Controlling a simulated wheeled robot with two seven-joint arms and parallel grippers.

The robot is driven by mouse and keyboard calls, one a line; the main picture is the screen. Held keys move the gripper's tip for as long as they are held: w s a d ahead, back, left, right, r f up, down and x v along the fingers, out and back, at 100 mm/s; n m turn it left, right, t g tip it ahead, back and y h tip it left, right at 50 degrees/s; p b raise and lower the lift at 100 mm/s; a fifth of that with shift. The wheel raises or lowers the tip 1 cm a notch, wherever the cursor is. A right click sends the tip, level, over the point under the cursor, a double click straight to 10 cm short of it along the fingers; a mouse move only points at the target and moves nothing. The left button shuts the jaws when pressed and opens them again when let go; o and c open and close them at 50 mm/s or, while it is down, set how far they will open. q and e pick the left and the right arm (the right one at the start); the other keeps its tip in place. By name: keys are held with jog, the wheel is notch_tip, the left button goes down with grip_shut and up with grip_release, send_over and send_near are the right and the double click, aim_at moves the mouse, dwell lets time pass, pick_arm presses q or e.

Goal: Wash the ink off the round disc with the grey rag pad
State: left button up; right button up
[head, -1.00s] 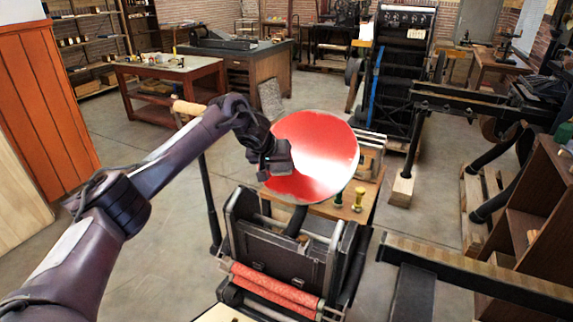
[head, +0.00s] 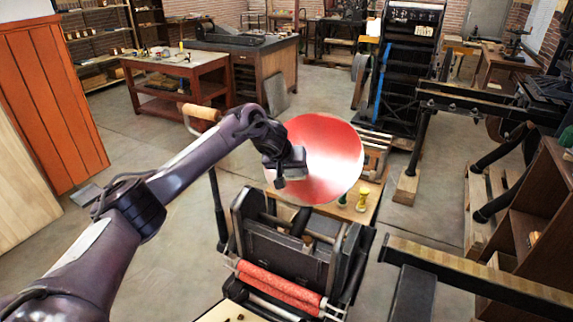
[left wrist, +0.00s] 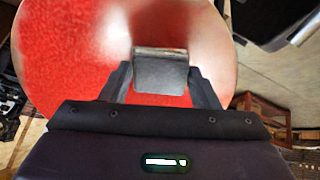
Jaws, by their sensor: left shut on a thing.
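The round disc (head: 335,150) is tilted above the black hand press (head: 285,255) in the head view. It carries red ink, with paler, pinkish parts around its middle and lower left. In the left wrist view the disc (left wrist: 70,60) is strongly red on the left and paler on the right, with a light streak above the pad. My left gripper (head: 284,170) is at the disc's left side, shut on the grey rag pad (left wrist: 161,70). The pad is over the disc's face; I cannot tell whether it touches. My right gripper is not in view.
Red rollers (head: 278,288) lie at the press's front. A long beam (head: 475,272) and a brown shelf (head: 530,215) stand at right. Open floor lies at left.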

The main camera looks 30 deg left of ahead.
pick_arm(q)
jog(key=d+p, duration=0.2)
jog(key=d, duration=0.2)
jog(key=shift+s+d, duration=0.15)
jog(key=shift+d+p, duration=0.45)
jog(key=shift+d, duration=0.5)
jog(key=d+p, duration=0.2)
jog(key=d, duration=0.2)
jog(key=shift+d+r, duration=0.1)
jog(key=shift+d+p, duration=0.3)
jog(key=shift+w+d+r, duration=0.2)
jog(key=shift+w+r, duration=0.3)
jog(key=shift+w, duration=0.2)
jog(key=shift+w+d+r, duration=0.2)
jog(key=shift+w+r, duration=0.25)
jog(key=shift+w, duration=0.25)
jog(key=shift+w+d+r, duration=0.2)
jog(key=shift+w+r, duration=0.3)
jog(key=shift+w, duration=0.2)
jog(key=shift+w+r, duration=0.3)
jog(key=shift+r, duration=0.1)
jog(key=shift+w, duration=0.2)
